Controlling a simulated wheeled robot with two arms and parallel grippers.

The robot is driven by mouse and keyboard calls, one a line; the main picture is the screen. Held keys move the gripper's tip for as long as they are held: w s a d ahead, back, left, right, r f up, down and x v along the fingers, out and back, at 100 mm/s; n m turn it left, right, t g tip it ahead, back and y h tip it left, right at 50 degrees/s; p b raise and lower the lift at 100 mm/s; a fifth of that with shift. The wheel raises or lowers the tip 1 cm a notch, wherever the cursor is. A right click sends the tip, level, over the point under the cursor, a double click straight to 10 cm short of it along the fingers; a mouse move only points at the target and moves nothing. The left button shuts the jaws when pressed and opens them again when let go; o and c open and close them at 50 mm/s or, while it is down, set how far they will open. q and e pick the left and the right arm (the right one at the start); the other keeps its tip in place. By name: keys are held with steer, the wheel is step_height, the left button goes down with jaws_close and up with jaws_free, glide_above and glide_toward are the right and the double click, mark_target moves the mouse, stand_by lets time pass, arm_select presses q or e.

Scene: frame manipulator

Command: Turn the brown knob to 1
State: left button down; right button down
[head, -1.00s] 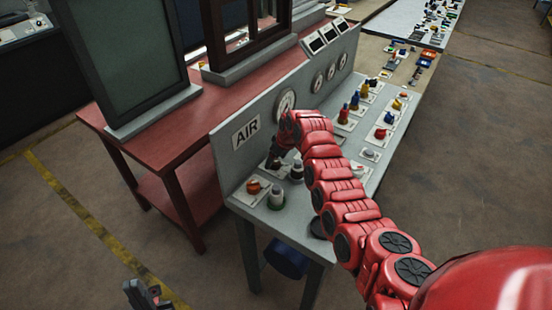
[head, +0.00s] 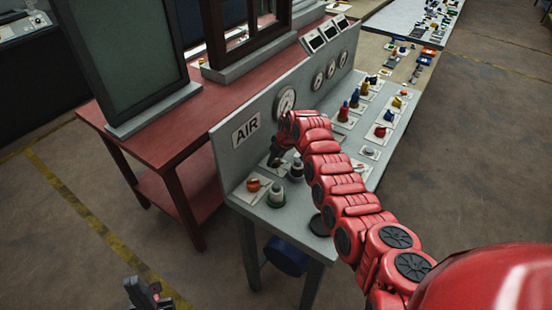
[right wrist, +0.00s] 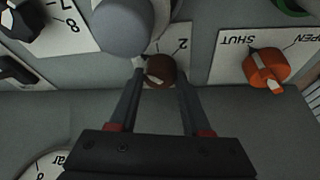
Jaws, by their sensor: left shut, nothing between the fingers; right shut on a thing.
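The brown knob (right wrist: 160,71) is between the fingertips of my right gripper (right wrist: 161,78) in the right wrist view. The gripper is shut on it. A plate with an upside-down 2 (right wrist: 182,44) lies beside the knob; a grey rounded part hides part of this plate, and I see no 1. In the head view my right gripper (head: 276,160) is at the panel below the AIR sign, and the knob is too hidden to make out. My left gripper (head: 147,296) is low at the bottom edge, away from the panel, shut and empty.
A grey rounded part (right wrist: 122,24) stands close beside the brown knob. An orange knob (right wrist: 266,68) on a SHUT/OPEN plate is to the right, and a black knob (right wrist: 22,20) to the left. The upright panel with gauges (head: 286,102) rises behind the controls.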

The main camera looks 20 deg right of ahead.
steer(key=shift+f, duration=0.1)
steer(key=shift+a+f+m+h+b, duration=0.15)
steer(key=shift+m+h+b, duration=0.15)
steer(key=shift+m+b, duration=0.35)
steer(key=shift+m+h+b, duration=0.3)
steer(key=shift+m+b, duration=0.2)
steer(key=shift+m, duration=0.35)
steer(key=m+h+b, duration=0.1)
steer(key=m+b, duration=0.3)
steer(key=b, duration=0.1)
steer(key=shift+a+h, duration=0.1)
steer(key=shift+h, duration=0.3)
steer(key=shift+r+m+b, duration=0.2)
steer(key=shift+m+b, duration=0.55)
steer(key=shift+m, duration=0.15)
steer(key=shift+c, duration=1.8)
jaws_free()
steer(key=shift+h, duration=0.3)
